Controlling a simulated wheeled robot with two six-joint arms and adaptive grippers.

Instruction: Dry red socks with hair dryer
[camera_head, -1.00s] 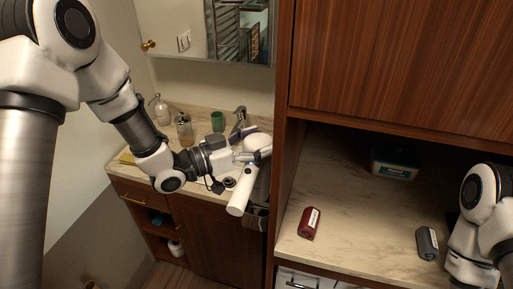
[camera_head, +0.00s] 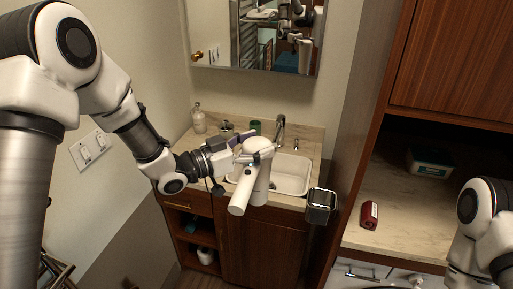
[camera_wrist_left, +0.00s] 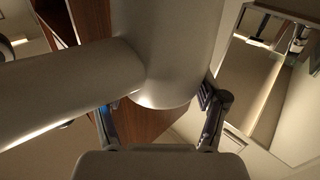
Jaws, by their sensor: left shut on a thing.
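The white hair dryer (camera_head: 242,188) is in my left gripper (camera_head: 246,153) in the head view, held up in front of the sink counter with its handle slanting down to the left. In the left wrist view its pale body (camera_wrist_left: 165,45) fills the top middle between the fingers. The red rolled bundle (camera_head: 370,214), which looks like the red socks, lies on the cabinet shelf at the right, well apart from the left gripper. Part of my right arm shows at the right edge; its gripper is out of view.
The counter holds a sink (camera_head: 291,175), a faucet (camera_head: 280,130), a soap bottle (camera_head: 198,118) and a green cup (camera_head: 255,127). A dark open holder (camera_head: 320,206) sits beside the cabinet's wooden side panel. A green-and-white box (camera_head: 430,163) stands deeper on the shelf.

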